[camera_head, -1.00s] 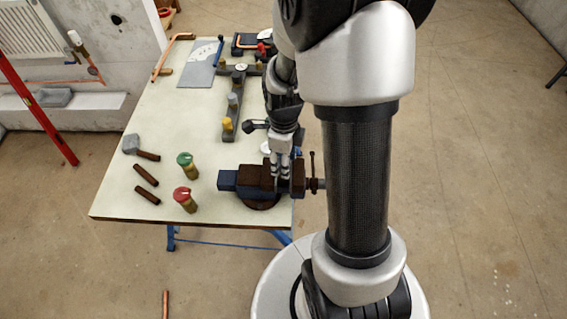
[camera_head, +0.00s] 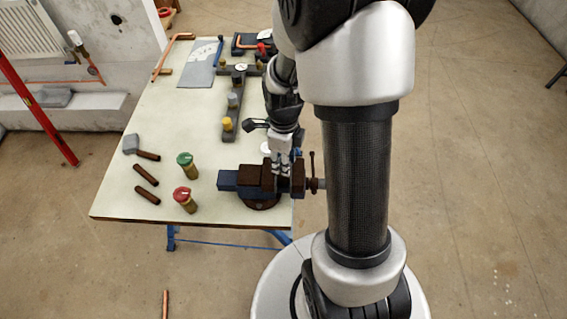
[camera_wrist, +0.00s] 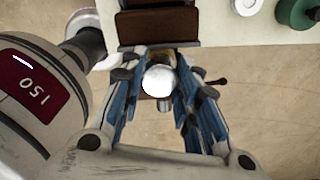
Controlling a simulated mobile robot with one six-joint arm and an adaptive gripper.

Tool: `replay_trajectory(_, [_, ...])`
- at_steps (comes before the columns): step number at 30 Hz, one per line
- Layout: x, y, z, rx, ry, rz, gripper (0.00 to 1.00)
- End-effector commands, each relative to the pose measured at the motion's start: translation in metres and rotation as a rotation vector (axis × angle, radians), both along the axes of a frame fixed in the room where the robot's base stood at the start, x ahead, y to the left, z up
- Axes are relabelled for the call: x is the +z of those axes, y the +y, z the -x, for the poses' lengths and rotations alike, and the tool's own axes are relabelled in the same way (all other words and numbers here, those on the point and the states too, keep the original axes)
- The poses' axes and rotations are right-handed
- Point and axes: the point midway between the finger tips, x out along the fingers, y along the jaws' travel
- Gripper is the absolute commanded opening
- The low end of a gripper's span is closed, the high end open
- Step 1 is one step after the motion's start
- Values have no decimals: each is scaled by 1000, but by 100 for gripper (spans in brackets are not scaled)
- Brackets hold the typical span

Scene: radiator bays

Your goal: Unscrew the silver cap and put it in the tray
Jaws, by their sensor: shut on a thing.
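A silver cap (camera_wrist: 158,81) shows as a bright round top between the fingers of my gripper in the wrist view. My gripper (camera_wrist: 158,88) is shut on it, with a finger pressed to each side. A brass-coloured part shows just behind the cap; whether the cap is still threaded on it cannot be told. In the head view my gripper (camera_head: 283,171) points down over the blue and brown vise (camera_head: 240,181), and its fingers hide the cap. A dark, shallow tray-like holder (camera_head: 240,50) lies at the far end of the table; I cannot tell whether it is the tray.
A red-topped valve (camera_head: 184,198) and a green-topped valve (camera_head: 187,164) stand left of the vise. A grey rail with coloured caps (camera_head: 234,103) lies behind. The table's left middle is clear.

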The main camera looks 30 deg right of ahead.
Motion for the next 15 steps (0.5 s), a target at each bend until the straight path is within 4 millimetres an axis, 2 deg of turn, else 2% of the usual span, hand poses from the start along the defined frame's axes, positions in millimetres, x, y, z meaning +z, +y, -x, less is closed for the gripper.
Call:
replay_trajectory(5, [0, 0, 0, 27, 0, 0, 0])
replay_trajectory(15, [0, 0, 0, 516, 0, 0, 0])
